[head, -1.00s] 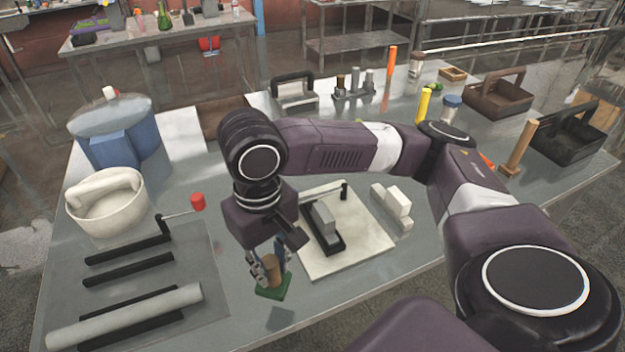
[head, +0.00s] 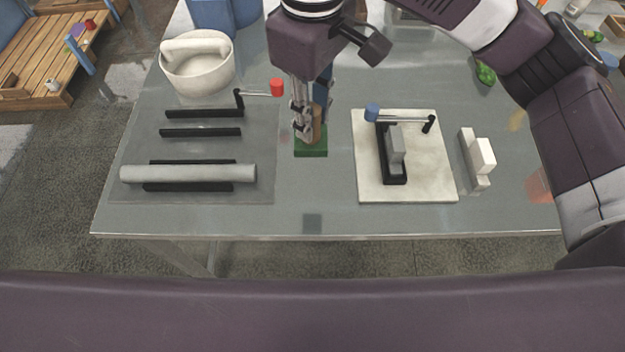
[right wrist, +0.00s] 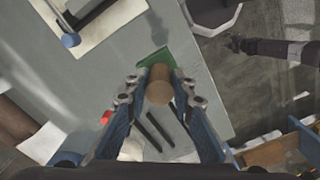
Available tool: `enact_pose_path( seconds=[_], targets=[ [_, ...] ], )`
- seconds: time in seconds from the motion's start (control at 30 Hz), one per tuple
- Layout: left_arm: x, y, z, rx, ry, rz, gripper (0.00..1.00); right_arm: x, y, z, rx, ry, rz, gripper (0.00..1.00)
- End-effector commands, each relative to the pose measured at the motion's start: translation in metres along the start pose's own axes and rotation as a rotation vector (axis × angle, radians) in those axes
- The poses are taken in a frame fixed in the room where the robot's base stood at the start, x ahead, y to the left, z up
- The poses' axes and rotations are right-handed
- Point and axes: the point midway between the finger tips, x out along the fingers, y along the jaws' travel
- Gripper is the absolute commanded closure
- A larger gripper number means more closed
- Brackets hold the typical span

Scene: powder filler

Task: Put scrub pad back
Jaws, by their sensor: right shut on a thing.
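The scrub pad is a green block (head: 311,153) with a round wooden handle (head: 318,124). My right gripper (head: 310,130) points down and is shut on the handle. The pad hangs under it; a dark square patch on the table below suggests it is raised. In the right wrist view the handle's round end (right wrist: 159,92) sits between the blue fingers, with the green pad (right wrist: 157,60) beyond it. In the head view the pad is between the panel with black bars and the cream board. My left gripper is not in view.
On the left, a panel has black bars (head: 201,132), a grey roller (head: 188,174) and a red-knobbed lever (head: 277,87); a white mortar (head: 197,68) stands behind. On the right are a cream board (head: 432,185) with a clamp and pale blocks (head: 484,155). The table front between is clear.

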Motion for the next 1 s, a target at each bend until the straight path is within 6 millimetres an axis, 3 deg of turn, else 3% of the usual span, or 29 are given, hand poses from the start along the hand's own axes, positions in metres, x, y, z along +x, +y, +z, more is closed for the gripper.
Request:
enact_pose_path(
  seconds=[0.1,0.43,0.77,1.0],
  targets=[
    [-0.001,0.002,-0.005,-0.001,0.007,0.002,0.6,0.033,-0.002,0.002,0.0,-0.005,-0.008,1.0],
    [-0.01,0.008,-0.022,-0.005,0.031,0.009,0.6,0.114,-0.001,0.002,0.004,-0.003,-0.004,1.0],
    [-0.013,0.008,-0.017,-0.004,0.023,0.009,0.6,0.145,0.0,0.002,0.005,-0.001,-0.002,1.0],
    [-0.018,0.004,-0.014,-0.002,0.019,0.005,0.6,0.177,0.0,0.002,0.005,-0.001,-0.002,1.0]
  ],
)
